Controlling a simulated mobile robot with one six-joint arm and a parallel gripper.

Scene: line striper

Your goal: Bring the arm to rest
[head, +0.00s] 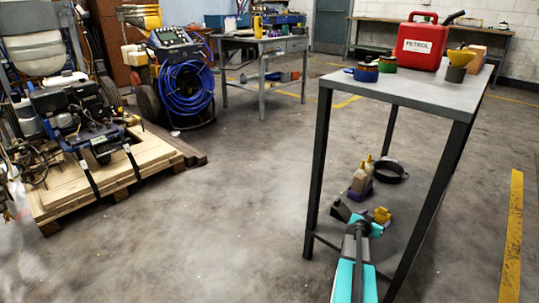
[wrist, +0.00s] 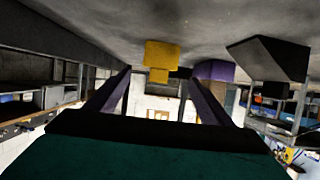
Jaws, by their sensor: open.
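My gripper (head: 363,226) is low under the near metal table, at the end of my teal arm in the head view. In the wrist view its two fingers (wrist: 158,78) stand wide apart with nothing gripped. A small yellow item (wrist: 162,55) shows ahead, in line with the gap between them. In the head view the yellow item (head: 382,215) is just beyond the gripper, at its right. A black angular block (head: 340,210) lies to the gripper's left; it is large at the right of the wrist view (wrist: 270,57).
Bottles in a purple holder (head: 360,183) and a black ring (head: 391,172) sit farther under the table (head: 420,92). Its legs and top surround my arm. A red petrol can (head: 417,46) stands on top. Open floor (head: 230,220) lies left, before a loaded pallet (head: 95,190).

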